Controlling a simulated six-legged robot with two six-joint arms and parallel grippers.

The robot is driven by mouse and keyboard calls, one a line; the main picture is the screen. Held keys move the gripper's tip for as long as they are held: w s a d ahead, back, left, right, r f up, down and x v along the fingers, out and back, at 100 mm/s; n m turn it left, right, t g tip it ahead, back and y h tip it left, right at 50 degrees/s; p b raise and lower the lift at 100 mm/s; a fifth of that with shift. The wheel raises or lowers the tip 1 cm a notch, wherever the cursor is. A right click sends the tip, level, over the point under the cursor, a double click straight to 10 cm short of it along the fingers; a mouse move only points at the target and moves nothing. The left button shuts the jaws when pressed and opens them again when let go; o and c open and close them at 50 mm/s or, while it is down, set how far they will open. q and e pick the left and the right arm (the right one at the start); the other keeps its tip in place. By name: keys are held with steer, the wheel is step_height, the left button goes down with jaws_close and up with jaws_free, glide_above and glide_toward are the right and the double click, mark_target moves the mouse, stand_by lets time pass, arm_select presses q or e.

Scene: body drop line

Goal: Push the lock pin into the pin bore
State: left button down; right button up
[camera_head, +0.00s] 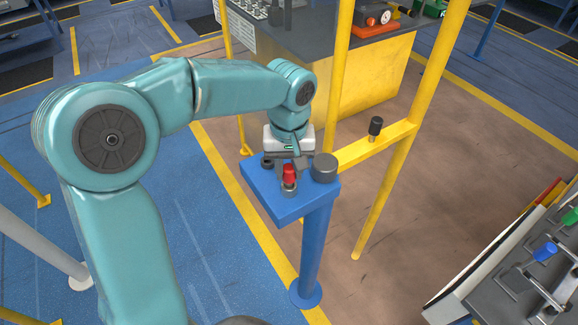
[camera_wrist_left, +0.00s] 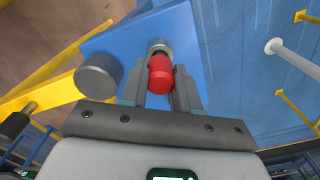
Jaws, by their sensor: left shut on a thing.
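The red lock pin (camera_head: 289,173) stands over a small grey collar (camera_head: 289,188) on the blue pedestal top (camera_head: 262,201). The collar looks like the pin bore. In the left wrist view the red pin (camera_wrist_left: 160,75) sits between the two dark fingers, with the grey collar (camera_wrist_left: 160,46) just beyond it. My left gripper (camera_head: 291,167) is shut on the red pin. How deep the pin sits in the bore is hidden. My right gripper is in neither view.
A dark grey cylinder (camera_head: 325,168) stands on the pedestal close to the right of my gripper. A yellow rail (camera_head: 372,148) with a black knob (camera_head: 375,127) runs behind it. A grey panel with coloured handles (camera_head: 543,252) is at lower right.

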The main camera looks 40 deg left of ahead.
mark_target(289, 167)
arm_select(q)
steer(key=shift+f+b, duration=0.5)
steer(key=shift+f, duration=0.2)
steer(key=c, duration=0.7)
jaws_free()
steer(key=shift+c, duration=0.2)
step_height(289, 167, up, 16)
steer(key=p, duration=0.1)
steer(key=shift+r, duration=0.15)
